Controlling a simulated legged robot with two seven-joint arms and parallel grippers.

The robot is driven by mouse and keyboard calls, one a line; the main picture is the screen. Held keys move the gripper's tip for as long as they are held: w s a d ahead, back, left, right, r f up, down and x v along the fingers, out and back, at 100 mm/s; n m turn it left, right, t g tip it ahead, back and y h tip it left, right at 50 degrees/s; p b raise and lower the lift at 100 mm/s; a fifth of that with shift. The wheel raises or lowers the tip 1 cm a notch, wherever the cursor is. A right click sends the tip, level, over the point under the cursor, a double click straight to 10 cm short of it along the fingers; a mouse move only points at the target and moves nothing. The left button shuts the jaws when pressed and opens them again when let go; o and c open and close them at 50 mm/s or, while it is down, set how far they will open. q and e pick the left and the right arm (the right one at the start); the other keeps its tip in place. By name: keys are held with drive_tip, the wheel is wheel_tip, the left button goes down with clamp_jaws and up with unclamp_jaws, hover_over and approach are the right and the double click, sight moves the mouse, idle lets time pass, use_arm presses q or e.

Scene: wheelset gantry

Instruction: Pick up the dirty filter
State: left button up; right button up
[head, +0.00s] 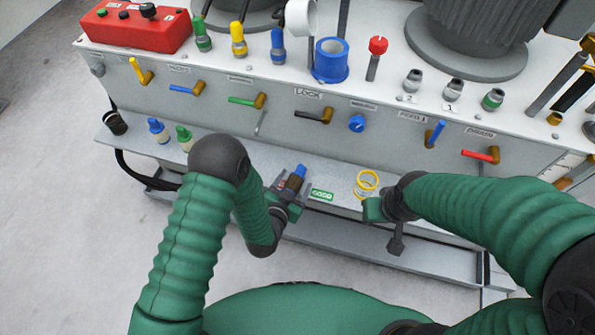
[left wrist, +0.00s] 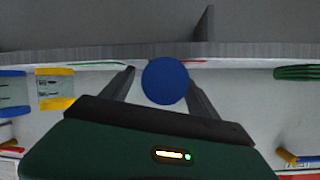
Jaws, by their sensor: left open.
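A short cylinder with a blue top and brown body (head: 297,176) stands on the lower ledge in the head view. It may be the dirty filter; I cannot read any mark on it. My left gripper (head: 290,187) is open, with its fingers on either side of this cylinder. In the left wrist view the round blue top (left wrist: 165,81) shows between the two spread fingers; I cannot tell whether they touch it.
A green label (head: 322,195) lies right of the cylinder. Blue (head: 159,131) and green (head: 185,138) fittings stand on the ledge's left part. Above, the grey panel (head: 290,94) carries several coloured valve handles. A blue cup (head: 331,62) and a red box (head: 137,26) sit on top.

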use_arm(q)
drive_tip(key=shift+s+a+r, duration=0.1)
drive_tip(key=shift+a, duration=0.05)
drive_tip(key=shift+c, duration=0.5)
clamp_jaws()
